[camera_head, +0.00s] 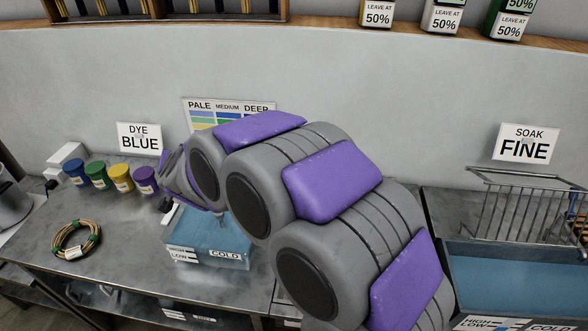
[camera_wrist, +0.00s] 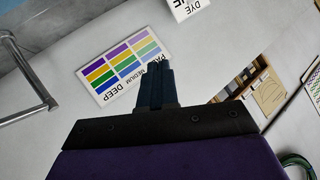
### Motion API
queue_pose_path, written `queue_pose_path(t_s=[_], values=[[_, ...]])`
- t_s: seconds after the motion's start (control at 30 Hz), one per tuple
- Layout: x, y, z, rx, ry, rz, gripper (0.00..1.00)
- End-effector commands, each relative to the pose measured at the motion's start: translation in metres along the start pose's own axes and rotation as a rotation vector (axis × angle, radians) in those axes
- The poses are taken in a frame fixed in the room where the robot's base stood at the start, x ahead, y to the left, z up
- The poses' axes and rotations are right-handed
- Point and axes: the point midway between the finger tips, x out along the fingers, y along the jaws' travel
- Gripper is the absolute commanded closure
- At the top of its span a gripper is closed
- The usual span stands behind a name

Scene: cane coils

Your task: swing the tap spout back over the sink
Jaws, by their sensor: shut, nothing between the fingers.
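A bare metal tube, which looks like the tap spout (camera_wrist: 32,75), runs down the left side of the wrist view and ends in a short bend. My gripper (camera_wrist: 167,70) is at the centre of that view, its dark fingers shut together and empty. The tube is well to the left of the fingers and apart from them. In the head view my arm covers the middle of the scene, and I cannot make out the tap there. No sink can be made out for certain.
A blue basin marked COLD (camera_head: 212,240) is left of my arm. Another blue basin (camera_head: 520,275) and a wire basket (camera_head: 515,205) are at the right. A cane coil (camera_head: 76,240) and dye pots (camera_head: 122,178) are on the left worktop. A colour chart (camera_wrist: 122,65) is on the wall.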

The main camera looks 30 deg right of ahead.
Motion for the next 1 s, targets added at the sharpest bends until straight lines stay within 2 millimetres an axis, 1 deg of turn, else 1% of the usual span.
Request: queue_pose_path(t_s=[0.03,0.1,0.13,0.2,0.27,0.33,0.37,0.4,0.47,0.53,0.63,0.7,0.8,0.9,1.0], values=[[0.016,0.006,-0.005,0.024,0.059,0.047,1.00],[0.032,0.023,-0.015,0.055,0.152,0.130,1.00],[0.037,0.031,-0.018,0.067,0.188,0.167,1.00],[0.047,0.053,-0.022,0.084,0.273,0.269,1.00],[0.051,0.073,-0.024,0.093,0.343,0.361,1.00],[0.051,0.096,-0.022,0.091,0.425,0.479,1.00],[0.049,0.105,-0.020,0.087,0.455,0.531,1.00],[0.046,0.120,-0.016,0.076,0.497,0.606,1.00],[0.037,0.138,-0.009,0.055,0.557,0.719,1.00],[0.023,0.157,0.001,0.024,0.622,0.848,1.00],[0.001,0.177,0.013,-0.026,0.696,1.010,1.00],[-0.014,0.185,0.021,-0.059,0.733,1.098,1.00],[-0.029,0.191,0.028,-0.093,0.768,1.183,1.00],[-0.036,0.196,0.030,-0.109,0.780,1.222,1.00],[-0.037,0.202,0.027,-0.109,0.782,1.232,1.00]])
